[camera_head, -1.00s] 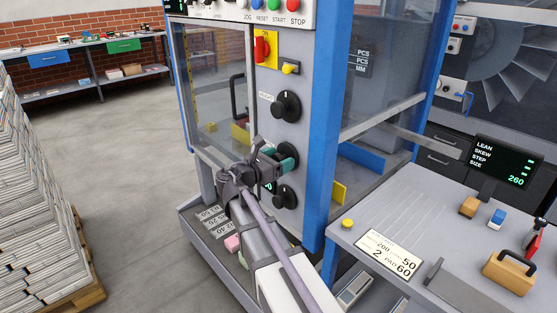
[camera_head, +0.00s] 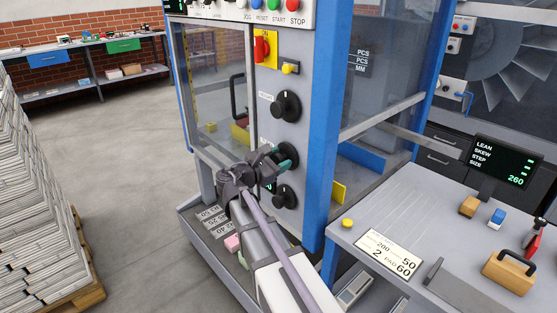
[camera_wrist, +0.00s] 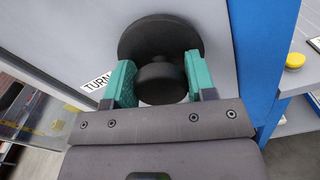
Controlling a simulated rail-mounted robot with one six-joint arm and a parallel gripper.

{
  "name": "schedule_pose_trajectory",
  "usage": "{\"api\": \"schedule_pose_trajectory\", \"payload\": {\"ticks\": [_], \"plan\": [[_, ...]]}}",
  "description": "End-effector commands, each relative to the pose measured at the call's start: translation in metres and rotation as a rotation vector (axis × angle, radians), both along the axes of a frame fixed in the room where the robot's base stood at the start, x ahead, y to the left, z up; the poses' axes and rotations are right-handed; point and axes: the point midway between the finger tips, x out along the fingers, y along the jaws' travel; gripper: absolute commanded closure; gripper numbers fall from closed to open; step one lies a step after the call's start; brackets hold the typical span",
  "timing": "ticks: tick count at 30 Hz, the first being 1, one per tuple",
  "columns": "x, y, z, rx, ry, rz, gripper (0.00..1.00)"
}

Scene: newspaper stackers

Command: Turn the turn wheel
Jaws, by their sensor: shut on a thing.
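The turn wheel is the middle black knob (camera_head: 291,168) on the grey machine front. In the wrist view it shows as a dark disc with a round raised hub (camera_wrist: 162,80). A partly hidden label reading "TURN" (camera_wrist: 97,81) sits to its left. My gripper (camera_head: 284,158) is at this knob, its teal fingers on either side of the hub, shut on it. In the wrist view the gripper (camera_wrist: 160,75) fills the lower part, and the fingers hide the sides of the knob. The arm hides part of the panel below.
Another black knob (camera_head: 286,106) is above and one (camera_head: 285,196) is below, close to my gripper. A red switch (camera_head: 261,47) and yellow button (camera_head: 291,67) are higher. A blue post (camera_head: 327,130) stands just right. Open floor (camera_head: 125,160) lies left.

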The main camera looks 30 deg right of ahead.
Motion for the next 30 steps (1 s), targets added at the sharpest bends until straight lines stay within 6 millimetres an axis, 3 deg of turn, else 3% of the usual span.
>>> {"api": "schedule_pose_trajectory", "payload": {"ticks": [4,5,12,21,30], "plan": [[0.000,0.000,0.000,0.000,0.001,0.000,0.73],[0.000,0.000,0.000,0.000,0.001,0.000,0.48],[0.000,0.000,0.000,0.000,0.002,0.000,0.27],[-0.002,0.007,0.000,-0.001,0.003,0.001,0.27],[-0.018,0.074,0.000,-0.001,0.002,0.004,0.27]]}}
